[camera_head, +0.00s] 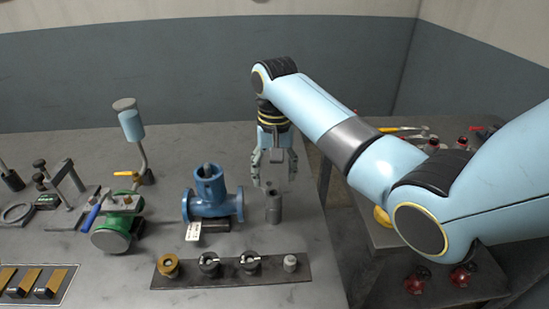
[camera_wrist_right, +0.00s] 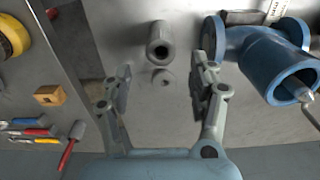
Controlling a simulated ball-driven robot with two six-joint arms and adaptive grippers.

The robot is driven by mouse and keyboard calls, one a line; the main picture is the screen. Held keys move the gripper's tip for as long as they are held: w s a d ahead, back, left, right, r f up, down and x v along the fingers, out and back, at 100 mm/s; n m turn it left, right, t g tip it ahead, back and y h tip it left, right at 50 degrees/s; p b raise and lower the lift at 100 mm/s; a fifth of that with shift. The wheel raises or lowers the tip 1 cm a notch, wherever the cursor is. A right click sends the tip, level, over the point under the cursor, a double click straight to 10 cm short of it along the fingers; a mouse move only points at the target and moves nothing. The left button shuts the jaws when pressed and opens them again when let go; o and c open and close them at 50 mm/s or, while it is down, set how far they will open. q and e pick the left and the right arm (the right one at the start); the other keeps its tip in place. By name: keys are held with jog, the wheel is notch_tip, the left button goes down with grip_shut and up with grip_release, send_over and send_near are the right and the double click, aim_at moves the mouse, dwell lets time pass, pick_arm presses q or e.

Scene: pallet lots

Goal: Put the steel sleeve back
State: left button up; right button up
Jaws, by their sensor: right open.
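A grey steel sleeve (camera_head: 274,208) stands upright on the grey table, just right of the blue valve body. In the right wrist view the sleeve (camera_wrist_right: 159,48) shows its dark open bore, and a small round grey piece (camera_wrist_right: 163,78) lies beside it toward my gripper. My right gripper (camera_head: 274,182) points down just above the sleeve. Its two fingers stand apart in the wrist view (camera_wrist_right: 163,82), with nothing held between them. My left gripper is in neither view.
A blue flanged valve body (camera_head: 211,194) stands close left of the sleeve. A dark strip (camera_head: 218,275) with several small fittings lies in front. A green valve (camera_head: 112,232) is further left. A side table (camera_head: 385,236) with tools and red parts lies right, across a gap.

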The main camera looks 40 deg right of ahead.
jog(key=shift+r, duration=2.2)
